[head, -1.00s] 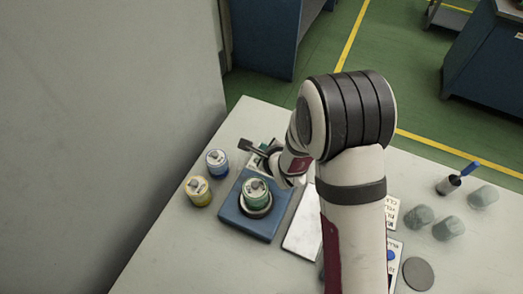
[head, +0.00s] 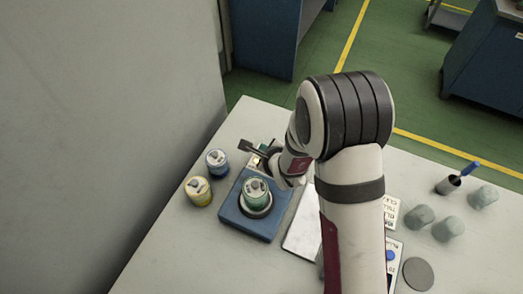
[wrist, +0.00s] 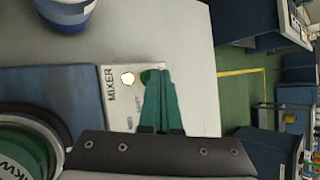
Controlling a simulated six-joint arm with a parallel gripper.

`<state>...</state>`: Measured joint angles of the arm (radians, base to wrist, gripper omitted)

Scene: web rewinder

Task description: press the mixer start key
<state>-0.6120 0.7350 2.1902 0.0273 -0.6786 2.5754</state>
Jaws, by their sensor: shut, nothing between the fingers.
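The mixer is a blue base (head: 233,212) with a green-banded can (head: 257,187) on it. Its white panel (wrist: 115,110), lettered MIXER, shows in the wrist view with a round lamp (wrist: 128,79) glowing warm yellow-white. A round green key (wrist: 146,76) sits beside the lamp, partly hidden by my fingertips. My gripper (wrist: 158,72) is shut and empty, its green fingers pointing at the panel with the tips at the key. I cannot tell from these views whether the tips press on it.
A blue-banded can (head: 217,162) and a yellow-banded can (head: 198,191) stand left of the mixer. Grey-green cups (head: 448,229) and a dark disc (head: 418,274) are at the table's right. A grey wall (head: 110,130) rises close on the left.

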